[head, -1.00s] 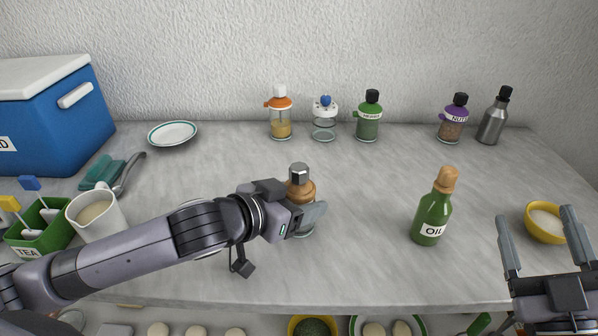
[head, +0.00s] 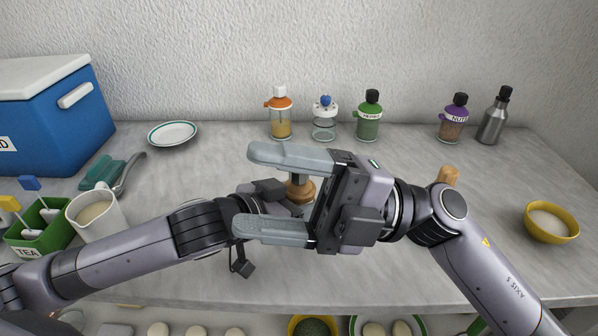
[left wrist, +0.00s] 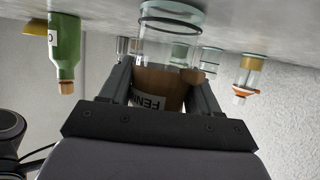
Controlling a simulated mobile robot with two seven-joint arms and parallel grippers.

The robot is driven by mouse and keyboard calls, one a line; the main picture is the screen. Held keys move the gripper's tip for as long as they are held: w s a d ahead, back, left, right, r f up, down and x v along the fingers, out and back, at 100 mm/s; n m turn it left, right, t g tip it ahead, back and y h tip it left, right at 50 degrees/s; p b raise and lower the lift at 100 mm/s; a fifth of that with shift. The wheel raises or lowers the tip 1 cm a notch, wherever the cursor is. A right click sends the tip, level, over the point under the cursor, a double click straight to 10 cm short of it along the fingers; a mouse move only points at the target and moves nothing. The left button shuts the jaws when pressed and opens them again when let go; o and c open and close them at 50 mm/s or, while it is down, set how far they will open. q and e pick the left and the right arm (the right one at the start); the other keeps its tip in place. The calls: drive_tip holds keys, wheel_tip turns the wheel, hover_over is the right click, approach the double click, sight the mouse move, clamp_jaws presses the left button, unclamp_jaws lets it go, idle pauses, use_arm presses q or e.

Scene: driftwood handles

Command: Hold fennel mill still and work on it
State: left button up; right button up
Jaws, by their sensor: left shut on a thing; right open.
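The fennel mill shows in the head view as a brown wooden top (head: 300,192) at the middle of the counter, its lower part hidden behind my arms. In the left wrist view the mill (left wrist: 165,85) appears upside down, with a clear glass part, a brown body and a partly covered label. My left gripper (left wrist: 160,78) is shut on the mill from its two sides; in the head view its fingers are mostly hidden. My right gripper (head: 252,190) is open, with its fingers pointing left, one behind and one in front of the mill's top, apparently above it.
A cork top (head: 448,175) of the oil bottle shows behind my right arm. A yellow bowl (head: 551,222) stands at the right, a white cup (head: 97,215) and green tea box (head: 40,232) at the left. Several jars, including a green one (head: 369,116), line the back.

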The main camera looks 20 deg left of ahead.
wheel_tip(320, 180, down, 10)
drive_tip(key=a+n+t+h, duration=0.1)
drive_tip(key=a+n+h, duration=0.1)
drive_tip(key=h, duration=0.8)
drive_tip(key=w+d+f+t+h, duration=0.2)
drive_tip(key=d+h, duration=0.1)
drive_tip(key=w+d+f+m+t+h, duration=0.1)
drive_tip(key=w+h, duration=0.1)
drive_tip(key=shift+w+d+f, duration=0.1)
drive_tip(key=shift+d+f, duration=0.15)
drive_tip(key=shift+d, duration=0.05)
drive_tip(key=w+d+t+h, duration=0.1)
drive_tip(key=w+d, duration=0.1)
drive_tip(key=w+d+m+t+h, duration=0.1)
drive_tip(key=w+d+h, duration=0.1)
drive_tip(key=w, duration=0.1)
drive_tip(key=shift+d+r+m+t, duration=0.1)
drive_tip(key=shift+d+m+t, duration=0.2)
drive_tip(key=w+r+t+h, duration=0.1)
drive_tip(key=w+r, duration=0.1)
drive_tip(key=t+y, duration=0.1)
drive_tip(key=t, duration=0.6)
approach(299, 176)
drive_tip(key=w, duration=0.2)
drive_tip(key=shift+n, duration=0.4)
drive_tip(key=shift+a+x, duration=0.15)
drive_tip(key=shift+x, duration=2.2)
drive_tip(key=shift+a+x, duration=0.15)
drive_tip(key=shift+x, duration=2.2)
drive_tip(key=shift+s, duration=0.1)
